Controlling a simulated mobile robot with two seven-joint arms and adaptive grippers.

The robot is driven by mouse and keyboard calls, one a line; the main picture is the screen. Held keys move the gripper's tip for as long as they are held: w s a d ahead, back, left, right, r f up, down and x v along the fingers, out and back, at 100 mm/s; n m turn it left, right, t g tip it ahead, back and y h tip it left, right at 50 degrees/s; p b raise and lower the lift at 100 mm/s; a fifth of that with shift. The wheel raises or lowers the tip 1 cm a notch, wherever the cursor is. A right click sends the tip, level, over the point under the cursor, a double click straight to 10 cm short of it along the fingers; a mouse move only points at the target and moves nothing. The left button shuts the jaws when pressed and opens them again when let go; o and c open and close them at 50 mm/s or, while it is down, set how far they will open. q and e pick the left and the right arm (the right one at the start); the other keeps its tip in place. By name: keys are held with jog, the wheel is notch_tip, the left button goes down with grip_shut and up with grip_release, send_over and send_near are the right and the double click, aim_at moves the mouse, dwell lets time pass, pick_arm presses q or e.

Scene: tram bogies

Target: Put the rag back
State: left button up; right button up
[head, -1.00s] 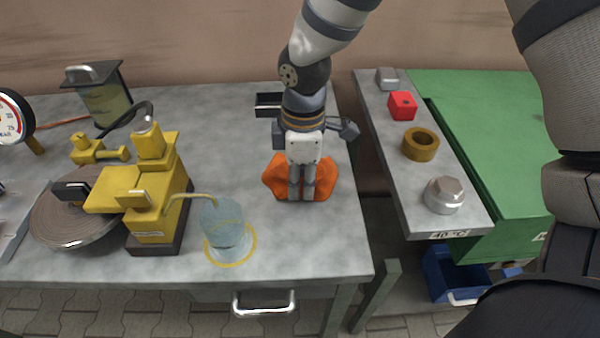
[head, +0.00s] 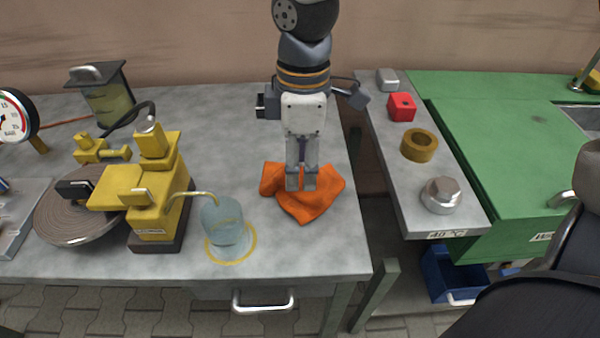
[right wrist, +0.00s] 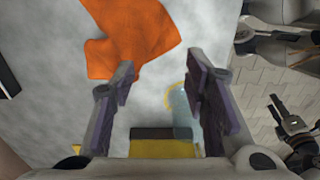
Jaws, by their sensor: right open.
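The orange rag (head: 306,207) lies crumpled on the grey workbench, right of the glass. My right gripper (head: 301,186) hangs over it with its fingers pointing down and hides part of it. In the right wrist view the gripper (right wrist: 165,90) is open with nothing between its fingers. The rag (right wrist: 135,40) shows there beyond the fingertips, to the upper left.
A glass of water (head: 222,222) stands in a yellow ring, beside the yellow pump (head: 150,195). On the grey side shelf are a red block (head: 402,107), a brass ring (head: 419,146) and a metal knob (head: 441,194).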

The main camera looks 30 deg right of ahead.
jog(key=shift+s+a+r, duration=0.15)
jog(key=shift+s+r, duration=0.2)
jog(key=shift+r, duration=0.4)
jog(key=shift+w, duration=0.1)
jog(key=shift+c, duration=1.4)
jog(key=shift+w+d+f+b, duration=0.2)
jog(key=shift+w, duration=0.35)
jog(key=shift+w+d+f+b, duration=0.2)
jog(key=shift+w, duration=0.35)
grip_shut()
pick_arm(q)
jog(key=shift+s+f, duration=0.3)
jog(key=shift+s, duration=0.05)
pick_arm(e)
jog(key=shift+w+d+f, duration=0.2)
jog(key=shift+w+f, duration=0.3)
jog(key=shift+f, duration=0.15)
jog(key=shift+w+d+f, duration=0.15)
jog(key=shift+w+f, duration=0.35)
jog(key=shift+f, duration=0.1)
